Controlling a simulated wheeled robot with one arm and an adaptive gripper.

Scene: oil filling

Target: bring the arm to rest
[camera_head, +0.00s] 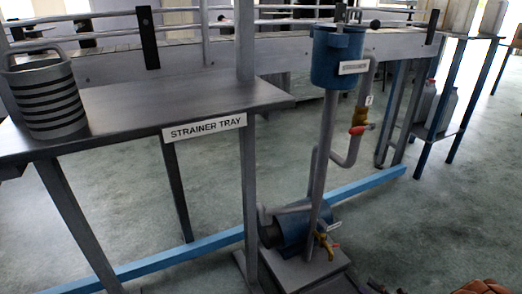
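I cannot make out my arm or my gripper in the head view. Small dark shapes lie at the bottom edge, right of centre, cut off and too small to identify. A grey strainer basket (46,97) with dark bands and a raised handle stands upright on the left end of the strainer tray table (200,98). A blue cup-shaped reservoir (336,58) with a white label sits on top of a grey upright pipe. The writing on its label is too small to read.
A side pipe with a red-handled valve (358,130) stands beside the upright pipe. A blue pump-like unit (293,226) sits on a low base. A blue floor beam (365,183) crosses behind. A shelf at right holds grey canisters (443,106).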

